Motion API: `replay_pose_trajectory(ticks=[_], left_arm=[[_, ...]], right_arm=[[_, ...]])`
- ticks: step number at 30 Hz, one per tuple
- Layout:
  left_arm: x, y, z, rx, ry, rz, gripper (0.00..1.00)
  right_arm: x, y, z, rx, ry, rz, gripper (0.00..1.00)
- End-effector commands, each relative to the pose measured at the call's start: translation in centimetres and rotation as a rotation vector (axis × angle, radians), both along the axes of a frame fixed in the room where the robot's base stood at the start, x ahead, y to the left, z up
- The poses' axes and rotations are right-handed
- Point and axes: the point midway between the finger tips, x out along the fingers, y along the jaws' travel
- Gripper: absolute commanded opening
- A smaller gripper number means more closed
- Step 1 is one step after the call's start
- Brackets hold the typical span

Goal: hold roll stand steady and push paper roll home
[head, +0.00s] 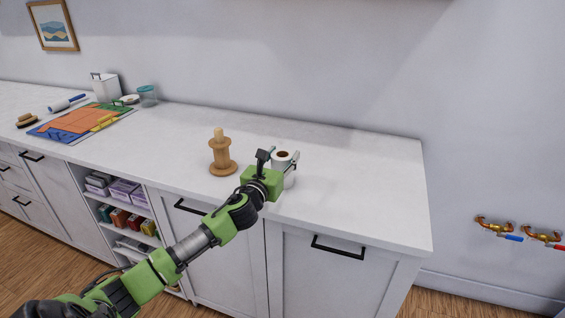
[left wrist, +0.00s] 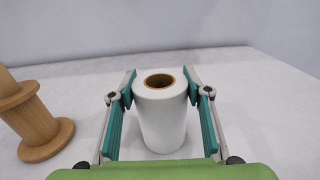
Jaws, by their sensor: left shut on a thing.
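The wooden roll stand (head: 221,158) is upright on the white countertop, with a wide round base and a post. It also shows at the left edge of the left wrist view (left wrist: 38,125), apart from my gripper. The white paper roll (head: 283,156), with a brown core, is upright to the right of the stand. My left gripper (head: 280,160) is shut on it, one finger on each side, as the left wrist view shows around the roll (left wrist: 162,118). I cannot tell whether its bottom touches the counter. My right gripper is in neither view.
At the far left of the countertop (head: 365,190) lie a colourful mat (head: 75,122), a brush (head: 27,120) and a blue-handled roller (head: 68,103). A white bin (head: 105,87) and teal-lidded jar (head: 148,96) stand behind. The counter right of the roll is clear.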

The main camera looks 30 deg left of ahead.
Motion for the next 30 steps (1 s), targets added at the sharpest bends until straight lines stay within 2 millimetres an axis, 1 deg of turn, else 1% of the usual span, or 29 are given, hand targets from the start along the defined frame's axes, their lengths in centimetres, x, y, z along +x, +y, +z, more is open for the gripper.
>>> replay_pose_trajectory(ticks=[5, 7, 9, 11, 15, 19, 20, 24, 27, 30], left_arm=[[0.0, 0.0, 1.2, 0.003, -0.004, -0.001, 0.22], [0.0, 0.1, 2.0, 0.005, -0.004, 0.0, 0.22], [0.1, 0.1, 3.5, 0.007, -0.007, -0.001, 0.22], [-0.4, 0.9, 4.3, 0.009, -0.004, 0.002, 0.22], [-1.7, 3.0, 7.1, 0.01, -0.003, 0.002, 0.22], [-2.8, 4.8, 9.5, 0.01, -0.001, 0.002, 0.22], [-3.2, 5.5, 9.3, 0.011, 0.002, 0.004, 0.22], [-4.8, 8.0, 10.5, 0.012, 0.003, 0.003, 0.22], [-5.6, 9.5, 11.1, 0.008, 0.005, 0.004, 0.22], [-6.2, 10.3, 11.8, 0.005, 0.004, -0.002, 0.22]], right_arm=[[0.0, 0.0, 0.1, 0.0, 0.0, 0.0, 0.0], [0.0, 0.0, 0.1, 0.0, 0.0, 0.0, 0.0], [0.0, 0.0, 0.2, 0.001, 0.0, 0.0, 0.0], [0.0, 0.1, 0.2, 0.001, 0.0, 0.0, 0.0], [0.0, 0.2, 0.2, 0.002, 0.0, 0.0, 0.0], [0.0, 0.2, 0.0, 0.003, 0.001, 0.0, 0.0], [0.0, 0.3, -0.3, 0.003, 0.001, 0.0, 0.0], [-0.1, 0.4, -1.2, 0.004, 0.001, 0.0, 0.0], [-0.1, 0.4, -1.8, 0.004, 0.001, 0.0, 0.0], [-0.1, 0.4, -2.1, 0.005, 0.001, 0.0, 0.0]])
